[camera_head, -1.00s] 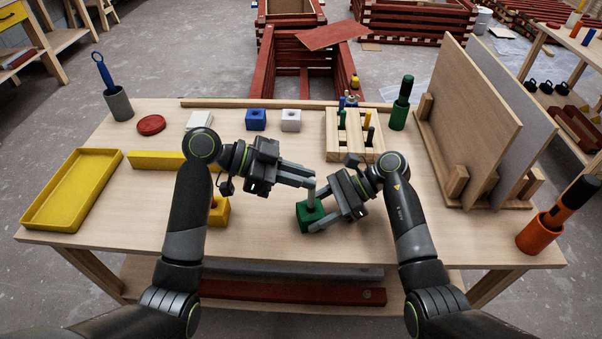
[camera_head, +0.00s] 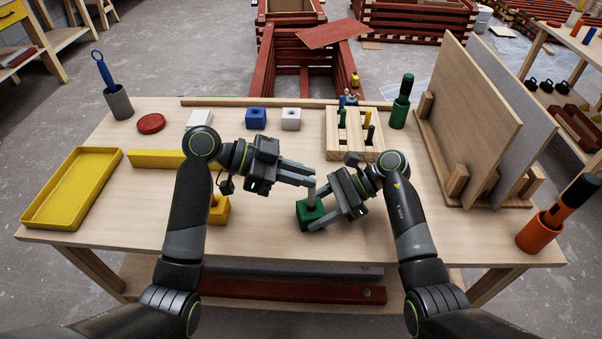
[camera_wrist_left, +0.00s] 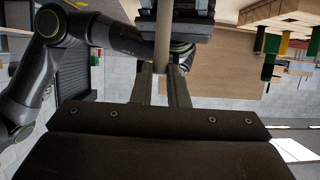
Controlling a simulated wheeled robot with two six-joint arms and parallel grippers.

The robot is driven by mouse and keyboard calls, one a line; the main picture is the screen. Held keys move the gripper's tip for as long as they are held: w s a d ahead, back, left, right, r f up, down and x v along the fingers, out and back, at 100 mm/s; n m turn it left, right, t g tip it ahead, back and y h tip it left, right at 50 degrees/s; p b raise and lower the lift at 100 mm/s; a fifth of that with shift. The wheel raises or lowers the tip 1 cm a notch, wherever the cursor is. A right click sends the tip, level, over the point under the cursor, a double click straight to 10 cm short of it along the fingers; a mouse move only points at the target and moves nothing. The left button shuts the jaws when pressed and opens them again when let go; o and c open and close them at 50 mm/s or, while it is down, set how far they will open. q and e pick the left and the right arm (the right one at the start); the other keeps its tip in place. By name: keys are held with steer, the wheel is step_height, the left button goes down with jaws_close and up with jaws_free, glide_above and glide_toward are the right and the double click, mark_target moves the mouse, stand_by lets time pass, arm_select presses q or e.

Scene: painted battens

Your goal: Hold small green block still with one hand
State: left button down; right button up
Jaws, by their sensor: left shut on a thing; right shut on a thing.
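The small green block (camera_head: 304,222) sits on the table near its front middle. My right gripper (camera_head: 322,212) is shut on it, with the fingers reaching in from the right and covering part of it. A grey rod (camera_head: 311,197) stands upright at the top of the green block. My left gripper (camera_head: 311,182) is shut on this rod, above the block. In the left wrist view the rod (camera_wrist_left: 163,35) is between the left fingers (camera_wrist_left: 164,70). Whether the rod's lower end is inside the block is hidden.
A yellow block (camera_head: 219,214) is partly behind my left arm. A yellow tray (camera_head: 45,222) lies at left. A slotted wooden rack (camera_head: 336,150) with coloured pegs is behind the grippers. Upright boards (camera_head: 465,120) stand at right. The front right table is mostly clear.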

arm_select(q)
steer(key=shift+f, duration=2.25)
steer(key=c, duration=1.3)
jaws_free()
steer(key=shift+c, duration=0.2)
step_height(320, 180, up, 10)
arm_select(e)
steer(key=o, duration=1.4)
steer(key=shift+c, duration=0.2)
